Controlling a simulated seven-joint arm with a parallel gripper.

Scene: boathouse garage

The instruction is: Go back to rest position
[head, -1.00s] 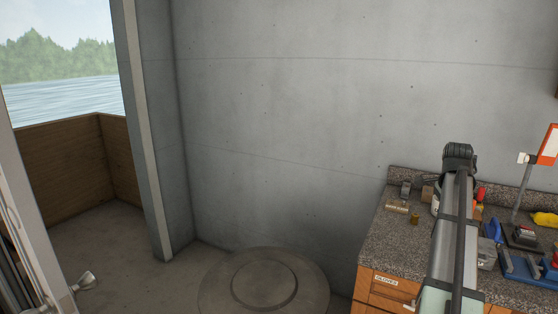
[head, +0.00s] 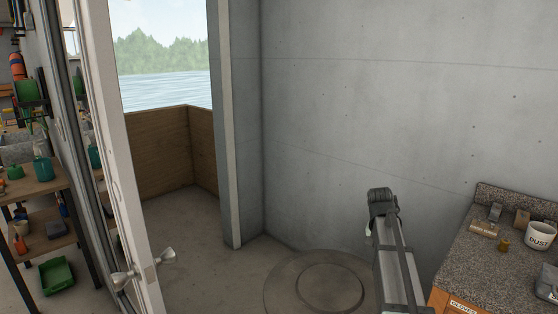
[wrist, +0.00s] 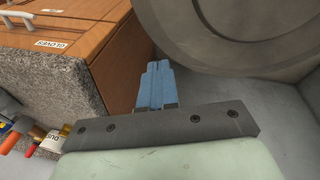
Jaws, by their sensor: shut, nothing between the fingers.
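My gripper (wrist: 158,86) shows in the wrist view as two blue fingers pressed together, with nothing between them. The fingers point toward the gap between the wooden drawer cabinet (wrist: 115,45) and a large round grey disc (wrist: 230,30). In the head view my arm rises from the bottom edge, left of the counter. I cannot make out the gripper's fingers there.
At right in the head view, a granite counter (head: 470,235) bears a white DUST mug (head: 540,235) and small items. The round disc (head: 290,285) lies on the floor beside my arm. A door (head: 125,200) stands left, with shelves (head: 45,240) beyond. The middle floor is clear.

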